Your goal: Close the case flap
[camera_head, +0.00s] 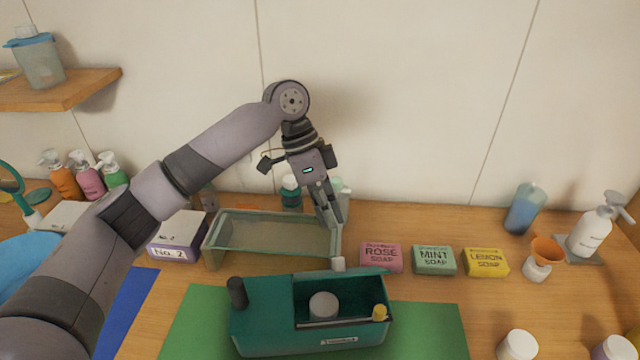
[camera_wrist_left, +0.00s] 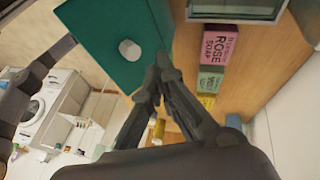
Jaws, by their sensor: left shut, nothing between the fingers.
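The teal case (camera_head: 262,310) sits on a green mat near the front. Its right compartment is open and shows a white round item and a small yellow-topped item. The flap (camera_head: 366,273) appears raised at the compartment's back edge, with a pale knob (camera_head: 338,263) showing there. The left wrist view shows a teal face of the flap (camera_wrist_left: 95,28) with the round knob (camera_wrist_left: 130,50). My left gripper (camera_head: 338,222) points down behind the flap, its fingers together and empty. In the wrist view its fingertips (camera_wrist_left: 162,62) are beside the teal edge; contact cannot be told. My right gripper is out of view.
A glass-sided tray (camera_head: 212,240) stands behind the case. Rose (camera_head: 381,258), mint (camera_head: 433,261) and lemon (camera_head: 485,263) soap boxes stand to the right. A No. 2 box (camera_head: 178,238) is at left. White jars (camera_head: 517,345) stand front right.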

